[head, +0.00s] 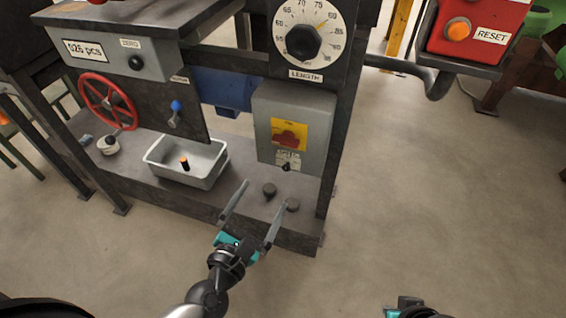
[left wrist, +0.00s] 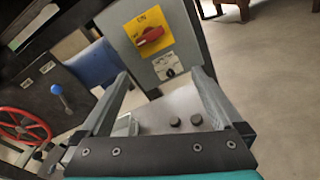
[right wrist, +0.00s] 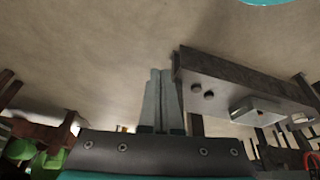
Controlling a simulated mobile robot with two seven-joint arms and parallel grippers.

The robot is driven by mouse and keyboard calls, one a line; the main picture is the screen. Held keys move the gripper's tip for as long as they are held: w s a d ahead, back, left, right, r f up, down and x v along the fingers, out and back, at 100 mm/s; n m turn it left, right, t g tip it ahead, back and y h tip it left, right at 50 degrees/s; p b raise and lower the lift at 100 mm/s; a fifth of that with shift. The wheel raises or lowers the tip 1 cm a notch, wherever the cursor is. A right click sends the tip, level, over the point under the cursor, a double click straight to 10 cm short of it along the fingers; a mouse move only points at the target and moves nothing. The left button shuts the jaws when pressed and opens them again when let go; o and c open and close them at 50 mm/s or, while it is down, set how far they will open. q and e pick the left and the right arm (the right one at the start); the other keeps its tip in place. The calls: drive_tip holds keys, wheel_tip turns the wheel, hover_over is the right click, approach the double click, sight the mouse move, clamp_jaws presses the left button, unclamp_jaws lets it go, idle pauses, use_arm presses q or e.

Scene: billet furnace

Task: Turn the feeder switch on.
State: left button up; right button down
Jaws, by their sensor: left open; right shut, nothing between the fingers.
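A grey switch box (head: 302,104) is fixed on the machine's right post. It carries a yellow plate with a red rotary handle (head: 289,139), also in the left wrist view (left wrist: 150,36). The handle lies roughly crosswise under a small label on the plate. Below it is a small black switch (head: 286,167) with a white label, too small to read; it also shows in the left wrist view (left wrist: 169,73). I cannot tell which is the feeder switch. My left gripper (head: 266,194) is open and empty, below and in front of the box. My right gripper (right wrist: 162,98) is shut and empty.
A shelf (head: 240,200) below the box holds two dark round knobs (head: 280,197) and a grey tray (head: 212,177). A red handwheel (head: 107,101) and blue-tipped lever (head: 176,106) are left. A LENGTH dial (head: 304,43) is above; a red RESET box (head: 482,30) is right. The right floor is clear.

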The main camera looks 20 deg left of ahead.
use_arm(q)
drive_tip(key=r+n+t+b, duration=0.1)
drive_tip(key=r+n+b, duration=0.1)
drive_tip(key=n, duration=0.2)
approach(285, 143)
drive_tip(key=shift+n+y, duration=0.3)
drive_tip(key=shift+n, duration=0.1)
drive_tip(key=w, duration=0.8)
drive_tip(key=shift+d, duration=0.3)
drive_tip(key=shift+w, duration=0.7)
use_arm(e)
drive_tip(key=shift+r, duration=0.8)
drive_tip(key=shift+s+d, duration=0.1)
use_arm(q)
drive_tip(key=c, duration=1.2)
use_arm(e)
drive_tip(key=shift+f, duration=0.15)
